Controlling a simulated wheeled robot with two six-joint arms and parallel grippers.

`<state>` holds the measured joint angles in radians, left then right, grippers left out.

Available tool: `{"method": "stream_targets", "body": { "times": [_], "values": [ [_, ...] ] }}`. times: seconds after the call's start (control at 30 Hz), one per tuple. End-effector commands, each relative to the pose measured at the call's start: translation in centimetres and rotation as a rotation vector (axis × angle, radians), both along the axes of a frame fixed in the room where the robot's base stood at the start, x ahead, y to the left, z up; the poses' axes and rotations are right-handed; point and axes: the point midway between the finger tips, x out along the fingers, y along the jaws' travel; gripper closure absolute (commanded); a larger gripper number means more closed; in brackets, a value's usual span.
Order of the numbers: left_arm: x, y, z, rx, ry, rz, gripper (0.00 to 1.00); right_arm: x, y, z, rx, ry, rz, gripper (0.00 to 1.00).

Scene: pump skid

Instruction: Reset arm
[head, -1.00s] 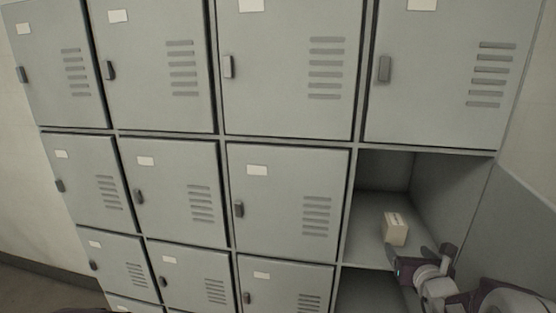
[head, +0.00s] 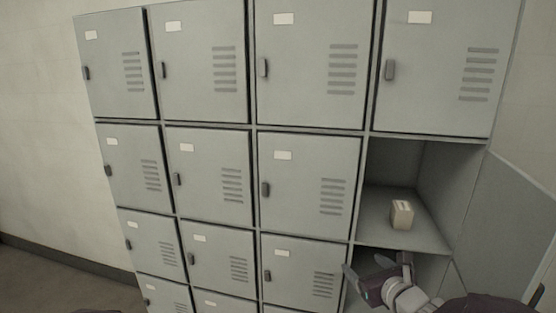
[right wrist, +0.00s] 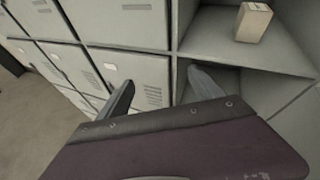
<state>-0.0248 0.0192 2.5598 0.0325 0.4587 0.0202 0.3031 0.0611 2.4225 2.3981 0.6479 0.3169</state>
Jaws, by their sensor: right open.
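My right gripper (head: 378,268) is open and empty in the head view, just in front of the lockers and below the open compartment. In the right wrist view its two fingers (right wrist: 160,92) are spread apart with nothing between them. A small beige box (head: 402,214) stands on the floor of the open compartment (head: 377,230), above and apart from the gripper. The box also shows at the top of the right wrist view (right wrist: 253,22). My left gripper is not in view.
Grey lockers (head: 310,175) with shut doors fill most of the head view. Below the box's compartment is another open one (head: 425,268), partly hidden by my right arm. A pale wall (head: 50,130) and clear floor (head: 60,285) lie at the left.

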Motion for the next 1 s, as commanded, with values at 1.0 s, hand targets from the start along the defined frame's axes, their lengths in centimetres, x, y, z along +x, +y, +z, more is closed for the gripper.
{"method": "stream_targets", "body": {
  "times": [1.0],
  "values": [
    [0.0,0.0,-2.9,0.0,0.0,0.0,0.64,-21.9,4.4,-19.7,-1.758,-0.03,2.278,0.24]
  ]
}}
